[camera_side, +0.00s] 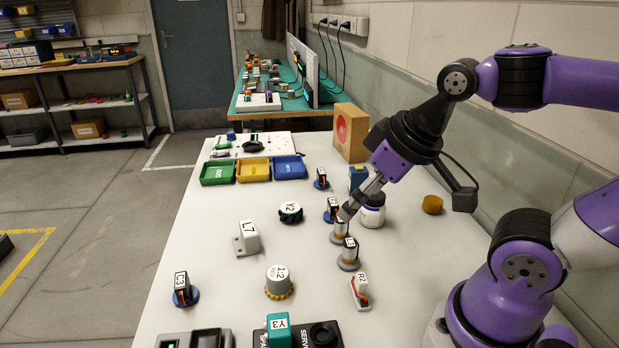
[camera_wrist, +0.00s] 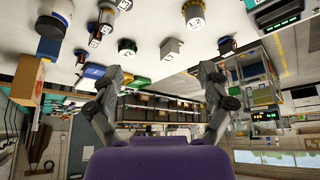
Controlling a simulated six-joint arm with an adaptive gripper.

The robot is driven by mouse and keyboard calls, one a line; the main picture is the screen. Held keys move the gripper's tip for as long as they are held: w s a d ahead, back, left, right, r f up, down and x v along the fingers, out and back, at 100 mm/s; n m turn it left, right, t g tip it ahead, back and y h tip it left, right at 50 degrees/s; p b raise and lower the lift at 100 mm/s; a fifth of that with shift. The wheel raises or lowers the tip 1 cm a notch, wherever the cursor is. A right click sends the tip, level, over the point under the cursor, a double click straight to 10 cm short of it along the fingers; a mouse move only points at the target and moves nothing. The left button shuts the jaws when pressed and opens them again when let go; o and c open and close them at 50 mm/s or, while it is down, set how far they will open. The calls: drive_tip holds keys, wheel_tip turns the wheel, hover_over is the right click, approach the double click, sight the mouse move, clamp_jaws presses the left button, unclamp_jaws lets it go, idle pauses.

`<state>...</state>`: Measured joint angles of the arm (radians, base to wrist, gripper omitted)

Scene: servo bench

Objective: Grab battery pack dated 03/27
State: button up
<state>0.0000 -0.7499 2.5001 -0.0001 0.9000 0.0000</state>
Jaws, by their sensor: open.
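Several small labelled parts stand on the white bench, and no date of 03/27 is legible on any, so I cannot tell which is the battery pack. Dark upright blocks with orange bands on blue bases include one marked C3 (camera_side: 181,288) at the front left and one at the back (camera_side: 321,179). Similar labelled parts (camera_side: 349,253) stand in a row below my gripper (camera_side: 344,212). My gripper points down-left, its tips close to a part in that row; contact cannot be told. In the wrist view, my gripper's fingers (camera_wrist: 165,75) are spread, with nothing between them.
A white round jar (camera_side: 372,212) stands just right of my gripper. Green (camera_side: 217,172), yellow (camera_side: 253,170) and blue (camera_side: 289,168) trays line the back. The left bench surface is mostly clear.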

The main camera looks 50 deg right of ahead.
drive_tip(key=m+g+h, duration=0.3)
drive_tip(key=m, duration=0.7)
approach(359, 170)
drive_tip(key=f, duration=0.2)
drive_tip(key=x, duration=0.4)
drive_tip(key=shift+w+d+f, duration=0.25)
drive_tip(key=shift+d, duration=0.15)
drive_tip(key=x, duration=0.6)
drive_tip(key=shift+w+d, duration=0.2)
drive_tip(key=shift+d, duration=0.1)
drive_tip(key=c, duration=1.3)
